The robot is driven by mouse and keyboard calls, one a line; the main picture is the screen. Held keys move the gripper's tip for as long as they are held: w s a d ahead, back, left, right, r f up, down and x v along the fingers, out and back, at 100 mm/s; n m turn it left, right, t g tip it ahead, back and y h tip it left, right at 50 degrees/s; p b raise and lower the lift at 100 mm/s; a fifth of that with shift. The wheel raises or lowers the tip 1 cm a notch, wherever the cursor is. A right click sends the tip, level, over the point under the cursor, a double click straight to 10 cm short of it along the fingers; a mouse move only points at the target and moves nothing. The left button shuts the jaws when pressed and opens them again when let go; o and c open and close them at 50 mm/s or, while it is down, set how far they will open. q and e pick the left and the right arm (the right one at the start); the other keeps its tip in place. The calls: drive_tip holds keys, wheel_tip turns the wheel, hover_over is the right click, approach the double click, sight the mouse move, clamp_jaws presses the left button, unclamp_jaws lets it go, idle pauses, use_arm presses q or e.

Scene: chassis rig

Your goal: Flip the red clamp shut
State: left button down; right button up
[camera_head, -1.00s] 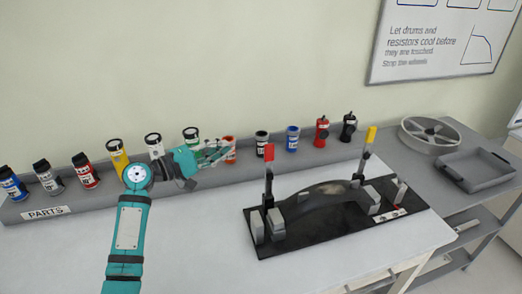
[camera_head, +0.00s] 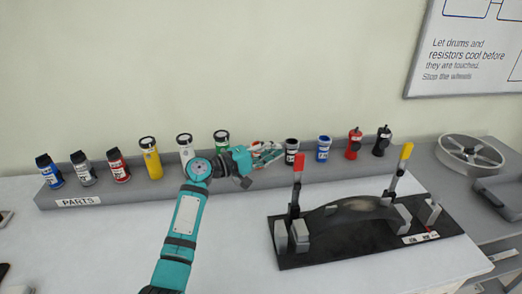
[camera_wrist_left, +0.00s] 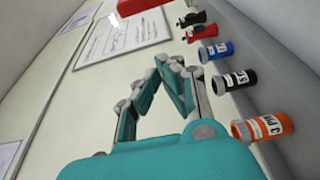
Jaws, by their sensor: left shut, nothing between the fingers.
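The red clamp (camera_head: 297,172) stands on the black base plate at its left end. Its handle with the red tip points upright. A red block at the top edge of the left wrist view (camera_wrist_left: 135,7) looks like the same tip. My left gripper (camera_head: 278,150), teal and grey, is just left of the red tip in the head view, with a small gap in the picture. Its fingers (camera_wrist_left: 174,62) are shut with nothing between them. The orange bottle (camera_wrist_left: 262,127) is mostly hidden behind the gripper in the head view. My right gripper is not in view.
A yellow-tipped clamp (camera_head: 399,172) stands upright at the plate's right end. A dark curved part (camera_head: 350,210) lies between the clamps on the black plate (camera_head: 350,250). Several bottles line the grey parts rack (camera_head: 110,193) behind. The white table (camera_head: 230,255) is clear in front.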

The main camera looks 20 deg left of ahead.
use_arm(q)
drive_tip(key=d+p, duration=0.2)
drive_tip(key=d, duration=0.1)
drive_tip(key=d+p, duration=0.1)
drive_tip(key=shift+s+d, duration=0.2)
drive_tip(key=shift+s, duration=0.05)
idle(0.3)
